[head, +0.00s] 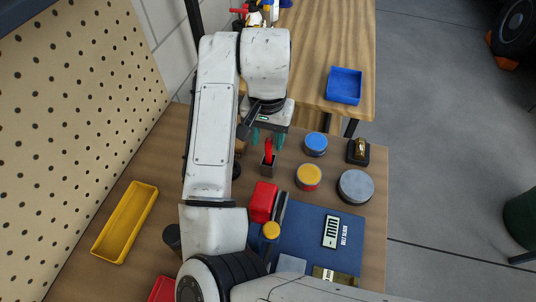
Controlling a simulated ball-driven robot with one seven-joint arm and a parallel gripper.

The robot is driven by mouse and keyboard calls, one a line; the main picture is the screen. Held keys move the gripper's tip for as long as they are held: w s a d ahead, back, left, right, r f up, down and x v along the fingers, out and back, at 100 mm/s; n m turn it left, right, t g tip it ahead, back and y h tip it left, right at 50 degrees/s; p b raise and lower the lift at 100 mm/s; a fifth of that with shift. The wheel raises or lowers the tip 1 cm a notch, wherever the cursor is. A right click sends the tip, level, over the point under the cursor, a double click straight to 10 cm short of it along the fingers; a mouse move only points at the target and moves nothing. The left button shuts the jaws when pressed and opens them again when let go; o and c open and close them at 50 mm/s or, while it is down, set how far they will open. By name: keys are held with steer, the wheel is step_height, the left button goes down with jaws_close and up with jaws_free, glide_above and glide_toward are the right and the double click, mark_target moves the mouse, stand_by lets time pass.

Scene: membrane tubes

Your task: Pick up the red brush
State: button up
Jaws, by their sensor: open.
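A slim red object, which looks like the red brush (268,152), stands upright in a small dark square holder (268,168) on the wooden bench. Its upper end is between or just below the teal fingers of my gripper (266,139). My gripper is open and points down, with one finger to each side of the red piece. I cannot tell whether the fingers touch it. The lower part of the brush is hidden in the holder.
A blue-topped tin (316,143), a yellow-topped tin (308,177), a grey round tin (354,187) and a dark block with a brass piece (358,152) stand right of the holder. A red block (262,202) is nearer me. A yellow tray (125,222) lies left, by the pegboard.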

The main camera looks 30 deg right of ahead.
mark_target(269, 151)
steer(key=shift+s+f+p, duration=0.2)
steer(key=shift+f+p, duration=0.3)
steer(key=shift+f, duration=2.1)
jaws_close()
